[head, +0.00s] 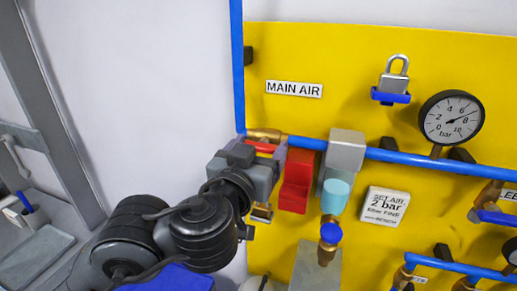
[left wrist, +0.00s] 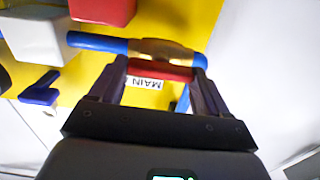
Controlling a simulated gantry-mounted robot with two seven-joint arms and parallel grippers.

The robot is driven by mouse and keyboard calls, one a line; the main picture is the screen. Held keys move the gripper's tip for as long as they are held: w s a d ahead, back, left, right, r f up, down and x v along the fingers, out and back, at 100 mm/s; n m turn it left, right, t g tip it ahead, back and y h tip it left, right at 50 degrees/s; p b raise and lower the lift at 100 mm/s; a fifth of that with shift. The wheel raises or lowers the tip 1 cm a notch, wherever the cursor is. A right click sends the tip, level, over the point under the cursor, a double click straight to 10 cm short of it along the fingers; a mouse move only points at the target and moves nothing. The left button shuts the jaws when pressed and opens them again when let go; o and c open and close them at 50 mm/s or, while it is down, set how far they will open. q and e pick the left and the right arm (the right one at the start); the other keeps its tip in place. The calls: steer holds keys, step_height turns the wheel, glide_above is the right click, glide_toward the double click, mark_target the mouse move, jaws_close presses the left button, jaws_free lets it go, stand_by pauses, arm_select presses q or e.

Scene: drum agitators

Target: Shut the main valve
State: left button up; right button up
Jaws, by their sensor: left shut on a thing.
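The main valve has a brass body (head: 264,134) on the blue pipe beneath the "MAIN AIR" label (head: 294,89), with a red handle (head: 262,146). My left gripper (head: 256,158) is at the valve from below left and partly hides the handle in the head view. In the left wrist view, the brass body (left wrist: 162,50) sits just beyond the fingertips. The red handle (left wrist: 160,71) lies between the two fingers of my left gripper (left wrist: 160,78), roughly parallel to the pipe. The gripper is shut on it. My right gripper is not in view.
A red block (head: 297,180) and a grey regulator (head: 345,152) with a light-blue cup stand right of the gripper. A padlock (head: 393,76) and a pressure gauge (head: 451,118) are at the upper right. The white wall left of the yellow panel is clear.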

arm_select(q)
steer(key=shift+m, duration=0.3)
steer(key=m, duration=0.3)
steer(key=shift+d+f+b, duration=0.1)
steer(key=shift+b, duration=0.25)
steer(key=m, duration=0.6)
steer(key=shift+b, duration=0.3)
steer(key=m, duration=0.6)
steer(key=shift+d+f+b, duration=0.1)
steer(key=shift+f+b, duration=0.05)
steer(key=shift+b, duration=0.2)
steer(key=shift+m, duration=1.1)
steer(key=o, duration=1)
steer(key=shift+s, duration=0.1)
